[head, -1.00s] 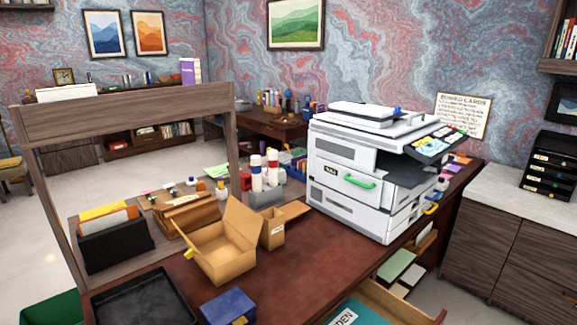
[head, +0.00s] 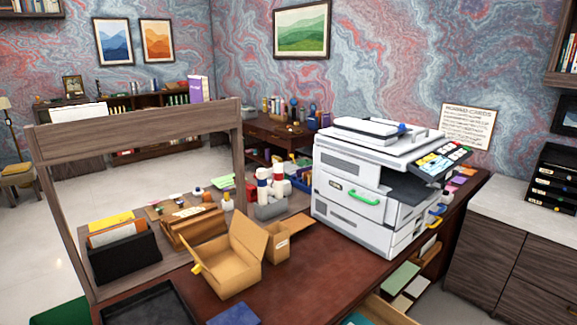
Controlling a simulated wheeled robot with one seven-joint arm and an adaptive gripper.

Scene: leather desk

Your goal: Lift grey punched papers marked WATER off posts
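I cannot make out any grey punched papers marked WATER or any posts in the head view. A dark file holder (head: 128,262) with orange and yellow folders stands at the left of the leather desk (head: 290,280). A partly seen teal item (head: 360,319) lies in an open drawer at the bottom edge, with no readable marking now. My gripper is not in view.
A white printer (head: 375,190) stands on the desk's right. An open cardboard box (head: 228,265) and a smaller box (head: 277,243) are in the middle. A black tray (head: 150,305) and a blue item (head: 235,315) are at the front. A wooden frame (head: 140,130) rises at left.

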